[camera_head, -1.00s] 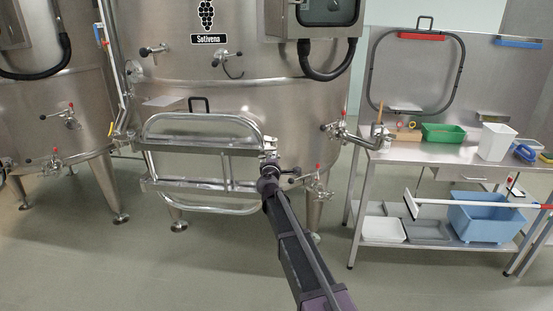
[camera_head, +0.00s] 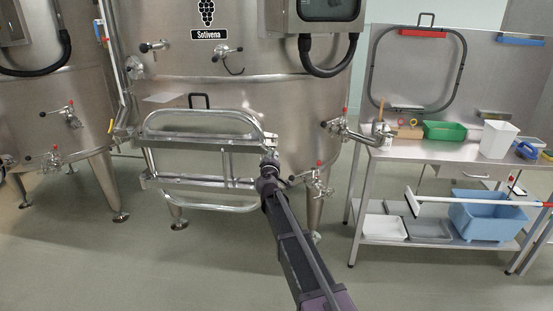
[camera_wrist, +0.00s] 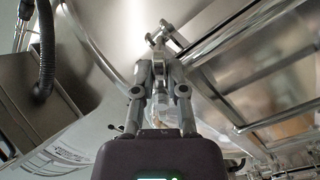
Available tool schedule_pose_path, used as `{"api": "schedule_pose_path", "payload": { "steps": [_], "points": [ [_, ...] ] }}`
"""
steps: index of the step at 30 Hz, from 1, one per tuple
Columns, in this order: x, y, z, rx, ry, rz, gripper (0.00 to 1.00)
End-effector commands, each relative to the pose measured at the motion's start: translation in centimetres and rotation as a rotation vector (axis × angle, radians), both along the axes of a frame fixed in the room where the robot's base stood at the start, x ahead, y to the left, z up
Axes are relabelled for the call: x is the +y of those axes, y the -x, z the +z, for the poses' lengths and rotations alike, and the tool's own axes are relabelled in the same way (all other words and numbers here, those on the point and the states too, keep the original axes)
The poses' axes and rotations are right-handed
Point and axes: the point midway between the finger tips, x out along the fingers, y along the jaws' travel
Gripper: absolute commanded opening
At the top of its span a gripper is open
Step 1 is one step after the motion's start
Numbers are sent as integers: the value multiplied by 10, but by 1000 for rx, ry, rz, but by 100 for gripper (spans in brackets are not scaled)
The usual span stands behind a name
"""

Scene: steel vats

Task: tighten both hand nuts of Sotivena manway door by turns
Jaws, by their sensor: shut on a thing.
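The Sotivena manway door (camera_head: 205,124) is a steel door with a tubular frame, low on the front of the middle vat. My gripper (camera_head: 269,163) is at its right side. In the wrist view, my gripper (camera_wrist: 160,62) has its two fingers closed in on a steel hand nut (camera_wrist: 158,33) with a cross-bar, which shows just beyond the fingertips. The door's bars also show at the right of the wrist view (camera_wrist: 255,70). My gripper and arm cover part of the door's right edge; I cannot make out the other hand nut.
A valve with a red handle (camera_head: 319,180) sits close to the right of my gripper. Another outlet valve (camera_head: 345,131) sticks out above it. A steel workbench (camera_head: 440,153) with a green bin (camera_head: 444,131) stands at the right. The floor in front is clear.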

Motion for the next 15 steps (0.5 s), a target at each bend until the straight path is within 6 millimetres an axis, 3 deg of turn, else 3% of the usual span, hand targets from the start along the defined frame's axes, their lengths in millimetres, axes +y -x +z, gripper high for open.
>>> {"api": "schedule_pose_path", "payload": {
  "steps": [15],
  "points": [
    [1, 0, -1, -1, -32, 0, 0]
  ]
}}
